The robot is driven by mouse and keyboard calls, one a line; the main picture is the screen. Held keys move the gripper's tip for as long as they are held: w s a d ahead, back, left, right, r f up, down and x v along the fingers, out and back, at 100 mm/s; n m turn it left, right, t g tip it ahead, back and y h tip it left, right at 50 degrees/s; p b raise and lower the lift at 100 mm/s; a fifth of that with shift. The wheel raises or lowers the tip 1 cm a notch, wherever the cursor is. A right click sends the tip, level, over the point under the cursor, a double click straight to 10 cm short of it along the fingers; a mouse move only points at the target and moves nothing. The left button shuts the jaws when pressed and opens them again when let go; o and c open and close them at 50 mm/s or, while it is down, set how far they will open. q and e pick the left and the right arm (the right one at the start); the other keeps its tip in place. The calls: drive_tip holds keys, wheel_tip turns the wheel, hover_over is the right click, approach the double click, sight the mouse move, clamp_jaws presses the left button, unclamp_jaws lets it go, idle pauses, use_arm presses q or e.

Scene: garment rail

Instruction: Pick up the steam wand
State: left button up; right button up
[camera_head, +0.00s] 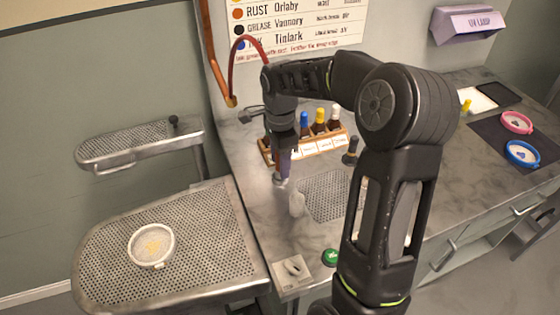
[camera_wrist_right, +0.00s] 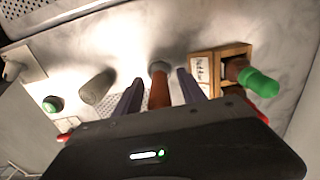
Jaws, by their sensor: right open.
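A reddish-brown rod with a grey round end, which looks like the steam wand (camera_wrist_right: 158,90), stands between the two fingers of my right gripper (camera_wrist_right: 158,92) in the wrist view. The fingers are apart, with a gap on each side of the rod. In the head view my right gripper (camera_head: 284,162) points down at the counter, in front of the bottle rack. The gripper and arm hide most of the wand there. A red hose (camera_head: 236,50) arches from the copper pipe and passes behind my arm. My left gripper is not in view.
A wooden rack (camera_head: 318,146) with capped bottles stands close behind the gripper. A pale grey piece (camera_head: 297,204), a perforated plate (camera_head: 322,196) and a green button (camera_head: 330,257) are nearby. A perforated board (camera_head: 95,240) with a white ring (camera_head: 135,256) lies at left.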

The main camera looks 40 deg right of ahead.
drive_tip(key=shift+f, duration=0.6)
drive_tip(key=shift+c, duration=0.5)
clamp_jaws()
